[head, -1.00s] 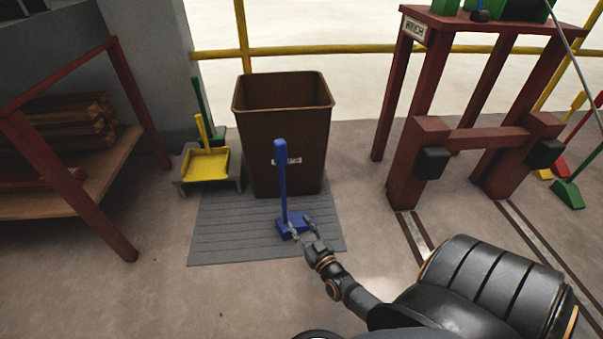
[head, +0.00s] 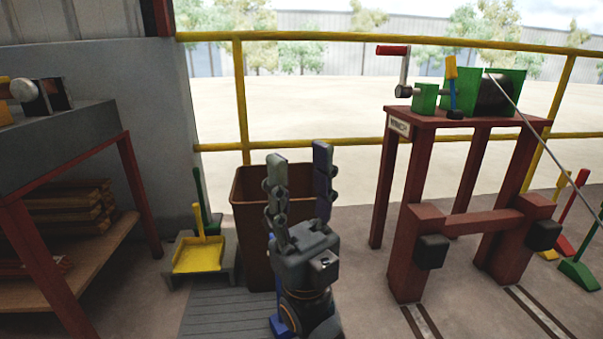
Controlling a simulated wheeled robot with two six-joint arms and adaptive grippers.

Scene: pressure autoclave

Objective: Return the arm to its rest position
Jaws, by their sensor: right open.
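My right gripper (head: 298,172) is raised in the middle of the head view, fingers pointing up. Its two fingers are spread apart with nothing between them. It hides part of the brown bin (head: 252,215) behind it. A blue broom (head: 279,325) stands on the grey mat (head: 222,312), mostly hidden behind my right gripper and wrist. My left gripper is not in view.
A red-legged bench (head: 80,128) with wood on its lower shelf stands at the left. A yellow dustpan (head: 200,255) sits beside the bin. A red stand (head: 432,122) with green machinery is at the right. A yellow railing (head: 330,41) runs behind.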

